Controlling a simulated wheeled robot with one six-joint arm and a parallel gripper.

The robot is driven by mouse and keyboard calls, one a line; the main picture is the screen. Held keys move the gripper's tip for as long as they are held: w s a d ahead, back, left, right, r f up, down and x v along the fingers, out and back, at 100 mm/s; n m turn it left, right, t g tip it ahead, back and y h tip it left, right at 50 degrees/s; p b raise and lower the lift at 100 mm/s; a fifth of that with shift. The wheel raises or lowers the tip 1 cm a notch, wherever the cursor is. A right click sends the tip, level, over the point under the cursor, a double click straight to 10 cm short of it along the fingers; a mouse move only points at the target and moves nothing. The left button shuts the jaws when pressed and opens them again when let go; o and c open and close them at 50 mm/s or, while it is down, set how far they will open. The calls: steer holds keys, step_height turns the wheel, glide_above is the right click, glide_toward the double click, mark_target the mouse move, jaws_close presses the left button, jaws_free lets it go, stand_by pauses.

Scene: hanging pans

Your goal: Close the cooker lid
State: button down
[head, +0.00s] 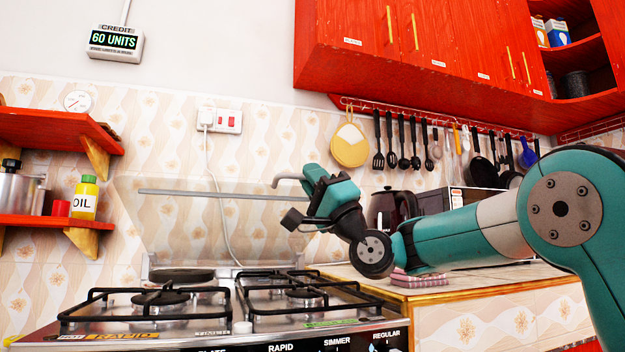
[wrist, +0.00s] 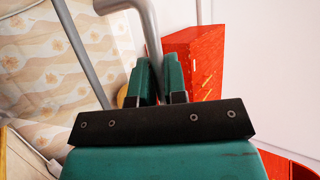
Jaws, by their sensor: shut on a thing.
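The cooker (head: 240,312) stands at the bottom of the head view. Its clear glass lid (head: 190,225) stands raised at the back, leaning near the tiled wall, with a grey bar (head: 220,194) along its upper part. A bent grey handle (head: 287,180) shows at the lid's right end. My gripper (head: 312,182) is at this handle, in front of the lid's right side. In the wrist view, the handle (wrist: 148,42) runs down between my two fingers (wrist: 160,85), which are shut on it. The lid's bar (wrist: 82,52) passes to the left there. The exact contact is partly hidden by the fingers.
Black pan supports (head: 150,305) cover the burners, with no pots on them. A counter (head: 460,285) to the right holds a kettle (head: 392,208) under hanging utensils (head: 402,145). Red shelves (head: 55,130) are at left, and red cabinets (head: 420,60) hang above right.

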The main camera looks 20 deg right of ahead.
steer(key=c, duration=1.5)
jaws_free()
steer(key=shift+o, duration=0.2)
steer(key=b+v, duration=0.7)
steer(key=v, duration=0.5)
steer(key=shift+b, duration=0.4)
